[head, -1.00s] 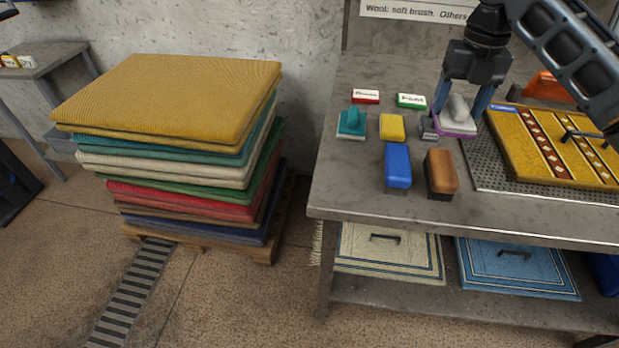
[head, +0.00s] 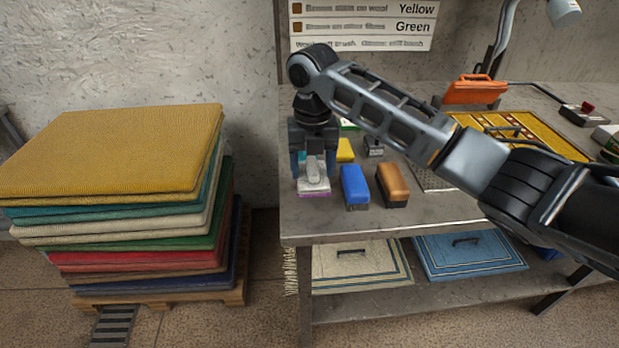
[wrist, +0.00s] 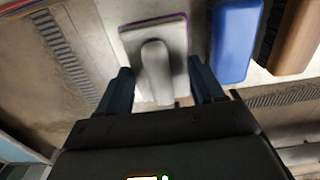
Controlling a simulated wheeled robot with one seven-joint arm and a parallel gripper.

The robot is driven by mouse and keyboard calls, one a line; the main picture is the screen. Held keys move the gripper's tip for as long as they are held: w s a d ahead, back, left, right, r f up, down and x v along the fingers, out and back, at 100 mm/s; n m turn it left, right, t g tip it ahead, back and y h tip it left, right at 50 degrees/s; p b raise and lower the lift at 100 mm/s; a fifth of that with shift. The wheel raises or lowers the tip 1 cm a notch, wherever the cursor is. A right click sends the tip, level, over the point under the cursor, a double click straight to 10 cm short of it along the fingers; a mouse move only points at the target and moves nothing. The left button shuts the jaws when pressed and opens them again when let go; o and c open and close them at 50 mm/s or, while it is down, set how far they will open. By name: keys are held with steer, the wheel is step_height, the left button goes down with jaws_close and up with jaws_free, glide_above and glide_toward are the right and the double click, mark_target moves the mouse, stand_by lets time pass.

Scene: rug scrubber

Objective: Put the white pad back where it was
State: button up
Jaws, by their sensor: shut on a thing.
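The white pad (head: 314,188) has a grey-white grip on top and a purple underside. My gripper (head: 313,172) is shut on it at the front left of the bench, left of the blue brush. In the wrist view the pad (wrist: 176,32) shows between the two fingers of my gripper (wrist: 157,85), which close on its raised grip. I cannot tell whether its underside touches the bench top. My gripper and arm hide much of the bench behind it, including most of a teal pad.
A blue brush (head: 354,184) and a brown brush (head: 392,183) stand close on the right. A yellow pad (head: 345,150) and a grey block (head: 373,147) lie behind. A yellow rug (head: 520,130) lies farther right. Stacked rugs (head: 110,150) stand left of the bench (head: 420,226).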

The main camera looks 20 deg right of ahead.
mark_target(310, 183)
steer(key=shift+a+f, duration=0.3)
steer(key=shift+f, duration=0.05)
steer(key=shift+f+p, duration=0.4)
steer(key=shift+f, duration=1.45)
steer(key=shift+f, duration=0.2)
steer(key=o, duration=1)
steer(key=shift+c, duration=0.2)
step_height(310, 183, up, 12)
steer(key=shift+r+b, duration=0.2)
steer(key=shift+b, duration=0.7)
